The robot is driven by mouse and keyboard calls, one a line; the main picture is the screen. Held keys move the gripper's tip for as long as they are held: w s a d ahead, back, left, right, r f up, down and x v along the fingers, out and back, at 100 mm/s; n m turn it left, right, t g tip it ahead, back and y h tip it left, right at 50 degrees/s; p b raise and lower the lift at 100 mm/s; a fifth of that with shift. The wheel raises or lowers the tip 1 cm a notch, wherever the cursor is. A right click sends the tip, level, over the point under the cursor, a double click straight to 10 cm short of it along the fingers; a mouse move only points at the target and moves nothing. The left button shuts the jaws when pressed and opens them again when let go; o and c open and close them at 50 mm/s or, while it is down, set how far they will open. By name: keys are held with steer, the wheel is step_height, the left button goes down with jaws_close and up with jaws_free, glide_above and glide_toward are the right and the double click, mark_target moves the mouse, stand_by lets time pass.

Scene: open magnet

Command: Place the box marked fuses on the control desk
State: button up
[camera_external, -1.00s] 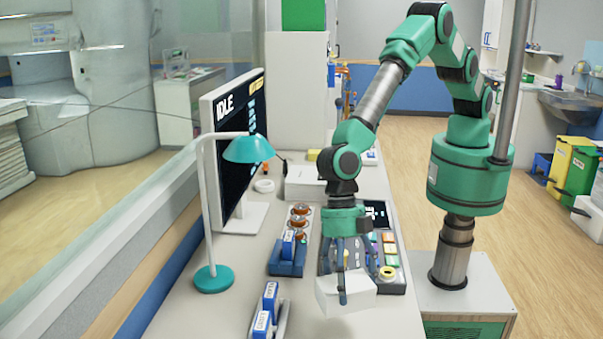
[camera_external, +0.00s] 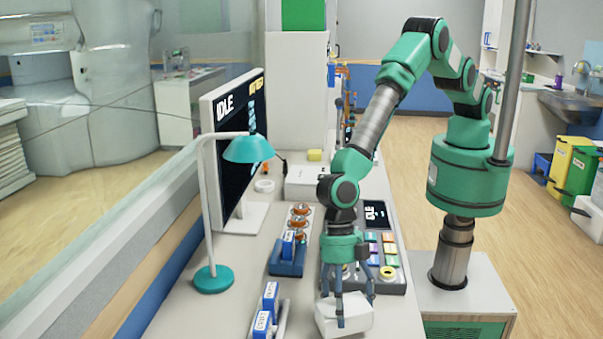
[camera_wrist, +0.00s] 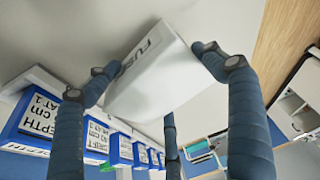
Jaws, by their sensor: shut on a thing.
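My gripper (camera_external: 346,302) points down over the front part of the control desk (camera_external: 392,318). Its blue-grey fingers are shut on the white fuses box (camera_external: 343,318), which is low, at or just above the desk top; I cannot tell if it touches. In the wrist view the fuses box (camera_wrist: 155,75) sits between the fingers, with black lettering that reads roughly "FUSE" on one face. The box looks tilted in that view.
A control panel (camera_external: 390,262) with coloured buttons lies behind the box. Bare desk shows right of the box.

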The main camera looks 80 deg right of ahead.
steer(key=shift+f, duration=1.15)
steer(key=o, duration=1.3)
steer(key=shift+r, duration=0.1)
steer(key=shift+p+v, duration=0.3)
steer(key=shift+v, duration=5.6)
